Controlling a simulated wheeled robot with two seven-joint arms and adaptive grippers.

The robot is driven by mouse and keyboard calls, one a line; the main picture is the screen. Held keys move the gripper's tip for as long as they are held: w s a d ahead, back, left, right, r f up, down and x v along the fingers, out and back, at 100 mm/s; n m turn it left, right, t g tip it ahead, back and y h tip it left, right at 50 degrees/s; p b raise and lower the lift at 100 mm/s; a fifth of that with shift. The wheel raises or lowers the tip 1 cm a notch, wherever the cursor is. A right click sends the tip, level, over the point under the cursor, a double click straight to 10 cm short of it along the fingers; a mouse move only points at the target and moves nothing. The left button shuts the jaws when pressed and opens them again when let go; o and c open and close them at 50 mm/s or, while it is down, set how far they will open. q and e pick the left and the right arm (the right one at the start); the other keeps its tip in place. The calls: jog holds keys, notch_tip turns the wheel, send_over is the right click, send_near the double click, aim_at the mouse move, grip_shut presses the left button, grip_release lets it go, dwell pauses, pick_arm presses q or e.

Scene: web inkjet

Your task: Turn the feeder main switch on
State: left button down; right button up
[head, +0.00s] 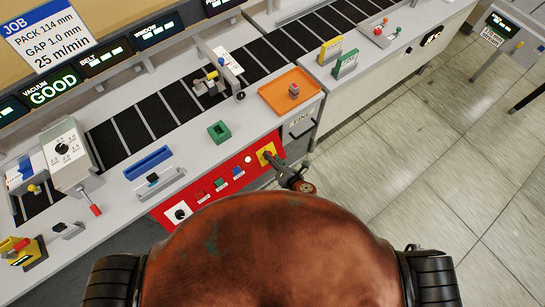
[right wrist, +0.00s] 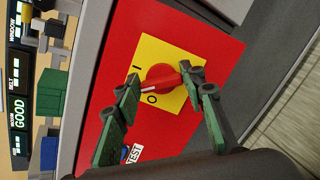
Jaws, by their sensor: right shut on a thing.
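The feeder main switch is a red rotary knob (right wrist: 160,74) on a yellow plate (right wrist: 188,60) marked I and O, set in a red panel (right wrist: 112,88). In the head view its yellow plate (head: 263,151) is at the panel's right end, partly hidden by my right gripper (head: 271,158). My right gripper (right wrist: 160,80) is shut on the knob, with one green-and-grey finger on each side. The knob's white mark points left in the wrist view, roughly between I and O. My left gripper is not in view.
The red panel (head: 205,190) also carries several small buttons and a dial (head: 178,213). Above it are a green block (head: 218,131), a blue holder (head: 148,162) and an orange tray (head: 290,91). Open tiled floor (head: 400,160) lies to the right.

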jog(key=m+p, duration=0.1)
jog(key=m, duration=0.3)
jog(key=shift+m+p, duration=0.3)
jog(key=shift+p, duration=0.05)
jog(key=shift+d+f+m+g+h+p, duration=0.15)
jog(key=shift+m+p, duration=0.15)
jog(key=shift+m, duration=0.45)
jog(key=shift+a+m+g+h+p, duration=0.15)
jog(key=shift+m+p, duration=0.15)
jog(key=shift+m, duration=0.45)
jog(key=shift+d, duration=0.1)
jog(key=o, duration=1.2)
jog(key=shift+c, duration=0.2)
